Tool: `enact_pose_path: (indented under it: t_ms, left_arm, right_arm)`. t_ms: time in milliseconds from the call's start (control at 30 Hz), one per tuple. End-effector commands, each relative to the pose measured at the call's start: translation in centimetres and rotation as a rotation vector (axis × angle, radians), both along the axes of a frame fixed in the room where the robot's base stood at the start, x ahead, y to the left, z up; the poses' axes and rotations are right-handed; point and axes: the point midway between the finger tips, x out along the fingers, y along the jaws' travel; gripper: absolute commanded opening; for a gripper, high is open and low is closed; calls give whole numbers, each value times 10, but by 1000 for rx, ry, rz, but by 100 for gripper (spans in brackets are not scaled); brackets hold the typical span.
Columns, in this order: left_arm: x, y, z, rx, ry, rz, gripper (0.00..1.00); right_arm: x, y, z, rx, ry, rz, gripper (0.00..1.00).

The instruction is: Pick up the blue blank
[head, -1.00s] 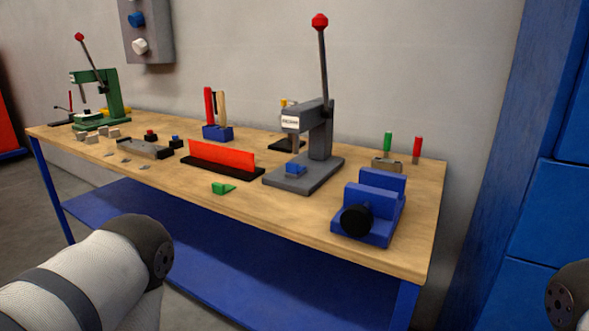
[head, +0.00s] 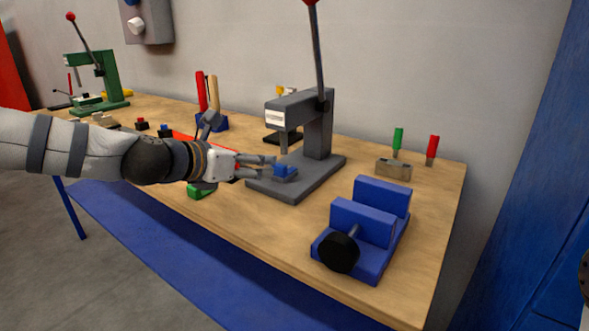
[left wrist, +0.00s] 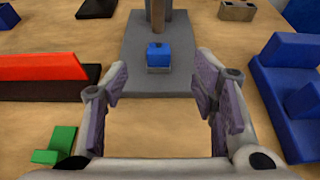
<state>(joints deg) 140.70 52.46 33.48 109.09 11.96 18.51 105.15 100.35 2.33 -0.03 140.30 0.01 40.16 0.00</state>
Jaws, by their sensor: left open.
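A small blue blank (head: 285,170) sits on the grey base of the grey arbor press (head: 315,167), below its ram. It also shows in the left wrist view (left wrist: 158,53), centred ahead of my fingers. My left gripper (head: 264,167) is open and empty, its fingertips just left of the blank in the head view. In the left wrist view the fingers (left wrist: 158,78) are spread wide, with the blank beyond their tips. A second small blue piece (head: 165,130) lies farther back on the bench. My right gripper is out of view.
A blue vise (head: 365,228) stands right of the press. A red bar on a black base (left wrist: 42,66) and a green piece (left wrist: 55,145) lie left of it. The press ram (head: 284,143) and lever hang above the blank.

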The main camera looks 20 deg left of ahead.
Motion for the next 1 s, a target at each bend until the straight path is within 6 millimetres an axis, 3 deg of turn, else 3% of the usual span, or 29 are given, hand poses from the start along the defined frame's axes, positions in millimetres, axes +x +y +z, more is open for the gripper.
enact_pose_path:
  t_ms: [33, 100, 500, 800, 867, 1000]
  left_arm:
    - [11, -5, -17, 4, 16, -4, 53]
    - [25, -10, -27, 6, 20, -4, 53]
    - [83, -28, -51, 8, 16, -4, 53]
    - [93, -31, -48, 5, 7, -3, 53]
    - [93, -31, -47, 6, 6, -4, 42]
    - [93, -31, -48, 7, 7, -4, 10]
  right_arm:
    - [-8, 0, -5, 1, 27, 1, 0]
    - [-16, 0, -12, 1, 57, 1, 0]
    - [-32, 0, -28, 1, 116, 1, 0]
    - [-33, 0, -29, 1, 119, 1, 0]
    - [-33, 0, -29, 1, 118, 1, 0]
    - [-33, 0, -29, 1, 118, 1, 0]
